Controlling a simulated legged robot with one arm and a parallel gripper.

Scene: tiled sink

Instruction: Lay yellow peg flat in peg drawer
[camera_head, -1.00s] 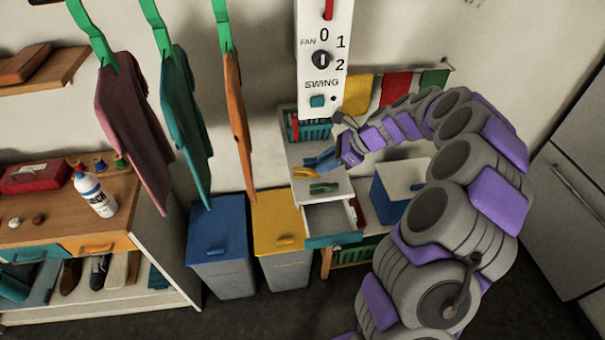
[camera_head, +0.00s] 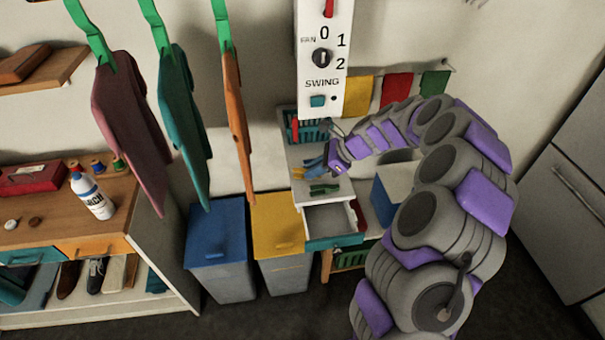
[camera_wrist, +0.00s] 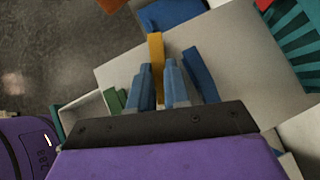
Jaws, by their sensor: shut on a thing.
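The yellow peg (camera_wrist: 156,52) stands out between the fingertips of my gripper (camera_wrist: 161,80) in the wrist view, and the gripper is shut on it. In the head view my gripper (camera_head: 315,165) is over the white top of the small cabinet, and only a bit of the yellow peg (camera_head: 298,172) shows to its left. A blue peg (camera_wrist: 199,72) lies on the white top to the right of the fingers. A green peg (camera_head: 324,189) lies nearer the front edge. The peg drawer (camera_head: 333,240) is pulled open below the top, with a teal front and a pale inside that looks empty.
A teal basket (camera_head: 312,130) stands at the back of the white top. Yellow (camera_head: 280,240) and blue (camera_head: 216,235) bins stand left of the drawer. A blue box with a white lid (camera_head: 385,195) is to its right. Clothes hang at upper left.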

